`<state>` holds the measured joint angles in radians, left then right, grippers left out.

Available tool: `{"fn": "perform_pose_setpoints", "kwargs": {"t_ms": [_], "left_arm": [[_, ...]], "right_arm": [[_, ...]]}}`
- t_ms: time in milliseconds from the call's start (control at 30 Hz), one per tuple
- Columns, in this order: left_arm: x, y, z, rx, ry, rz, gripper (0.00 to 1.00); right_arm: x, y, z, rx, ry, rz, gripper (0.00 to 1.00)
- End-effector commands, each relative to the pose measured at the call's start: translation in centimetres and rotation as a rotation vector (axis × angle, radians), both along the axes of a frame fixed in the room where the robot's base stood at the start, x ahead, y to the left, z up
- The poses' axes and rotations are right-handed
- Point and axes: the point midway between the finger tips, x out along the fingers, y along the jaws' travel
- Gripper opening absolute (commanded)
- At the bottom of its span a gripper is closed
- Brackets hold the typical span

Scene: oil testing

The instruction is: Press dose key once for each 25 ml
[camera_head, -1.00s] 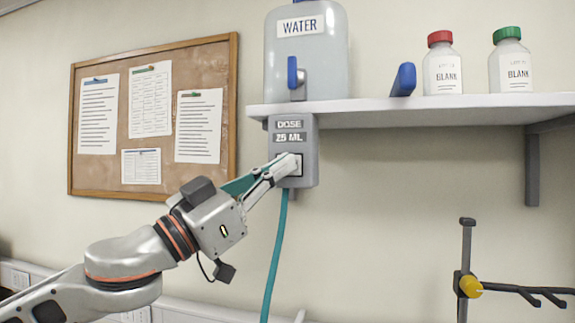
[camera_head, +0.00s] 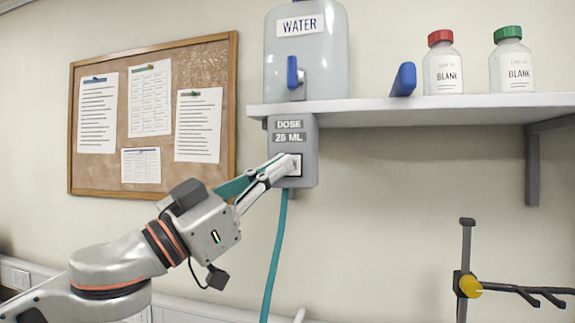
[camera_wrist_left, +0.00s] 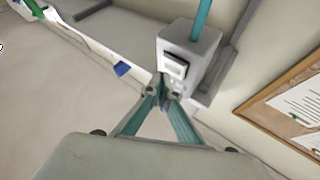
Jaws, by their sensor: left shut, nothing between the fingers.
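The grey dose box (camera_head: 307,134), marked "DOSE 25 ML", hangs below the front left of the shelf. Its key (camera_head: 297,170) is partly hidden behind my left gripper's tips. My left gripper (camera_head: 286,162) is shut and empty, with its tips at the key; whether they touch it I cannot tell. In the left wrist view the closed fingers (camera_wrist_left: 163,103) lie just below the dose box (camera_wrist_left: 188,57) and its key (camera_wrist_left: 174,68). A teal hose (camera_head: 274,255) hangs from the box. The water jug (camera_head: 335,55) stands on the shelf above. My right gripper is not in view.
The white shelf (camera_head: 440,103) holds a red-capped bottle (camera_head: 443,70), a green-capped bottle (camera_head: 511,68) and a blue object (camera_head: 404,79). A cork board (camera_head: 200,62) hangs on the left wall. A stand with a yellow knob (camera_head: 470,286) is at lower right.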

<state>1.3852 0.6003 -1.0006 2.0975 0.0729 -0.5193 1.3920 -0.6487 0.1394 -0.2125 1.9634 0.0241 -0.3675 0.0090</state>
Motion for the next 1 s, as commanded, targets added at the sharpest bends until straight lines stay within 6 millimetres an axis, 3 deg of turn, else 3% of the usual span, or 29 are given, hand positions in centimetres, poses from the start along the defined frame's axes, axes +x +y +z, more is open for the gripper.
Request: {"fn": "perform_pose_setpoints", "kwargs": {"t_ms": [167, 667, 1000], "left_arm": [[-0.4, 0.1, 0.0, 0.000, 0.001, 0.000, 0.00], [-4.4, 1.4, 0.1, -0.001, -0.001, 0.000, 0.00], [-4.7, 1.5, 0.0, 0.000, 0.000, 0.000, 0.00]], "right_arm": [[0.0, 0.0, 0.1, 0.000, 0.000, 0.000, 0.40], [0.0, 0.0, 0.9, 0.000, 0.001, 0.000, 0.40], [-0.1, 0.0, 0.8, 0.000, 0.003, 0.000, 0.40]]}}
